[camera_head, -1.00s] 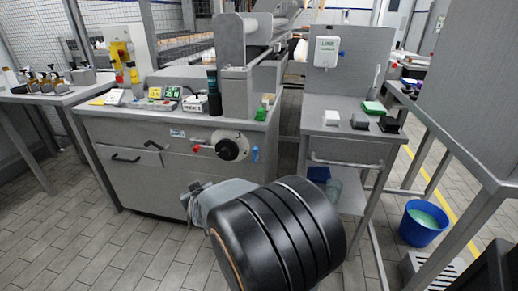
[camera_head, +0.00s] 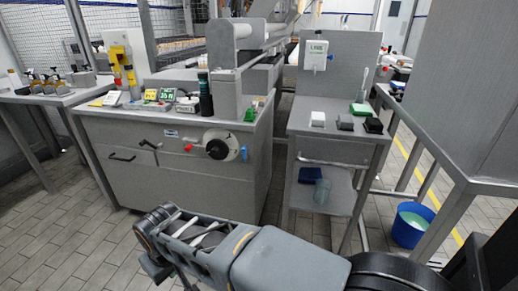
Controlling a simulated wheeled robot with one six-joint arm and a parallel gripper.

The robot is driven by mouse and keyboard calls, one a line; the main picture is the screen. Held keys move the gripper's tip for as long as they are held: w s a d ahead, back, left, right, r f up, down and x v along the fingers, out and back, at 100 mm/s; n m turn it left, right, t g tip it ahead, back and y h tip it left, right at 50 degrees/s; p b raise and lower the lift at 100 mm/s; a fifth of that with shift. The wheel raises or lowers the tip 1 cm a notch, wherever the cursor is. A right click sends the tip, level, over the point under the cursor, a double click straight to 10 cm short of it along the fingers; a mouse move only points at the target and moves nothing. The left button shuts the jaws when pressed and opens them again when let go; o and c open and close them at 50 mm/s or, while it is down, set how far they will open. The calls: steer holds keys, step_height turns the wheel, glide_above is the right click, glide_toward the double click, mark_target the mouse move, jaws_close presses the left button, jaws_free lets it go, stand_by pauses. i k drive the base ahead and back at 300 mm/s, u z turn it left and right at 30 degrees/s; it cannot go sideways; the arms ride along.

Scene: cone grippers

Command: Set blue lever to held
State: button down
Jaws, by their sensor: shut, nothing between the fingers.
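The blue lever (camera_head: 244,155) is a small upright blue piece on the front of the grey machine cabinet (camera_head: 150,190), just right of a round black dial (camera_head: 217,149). Its exact setting is too small to read, and no "held" marking is legible. My arm reaches leftward across the bottom of the view. My gripper (camera_head: 153,228) appears at its left end, low in front of the cabinet and well apart from the lever. It is shut and holds nothing; its fingertips are hard to make out.
A red knob (camera_head: 187,148) sits left of the dial. A side trolley (camera_head: 335,143) with small blocks stands right of the machine. A blue bucket (camera_head: 411,222) is on the floor at right, by a grey frame. Tiled floor is clear at left.

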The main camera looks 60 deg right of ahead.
mark_target(245, 157)
steer(key=u, duration=1.05)
steer(key=k, duration=0.1)
steer(key=z, duration=1.8)
steer(key=i, duration=0.4)
steer(key=z, duration=0.05)
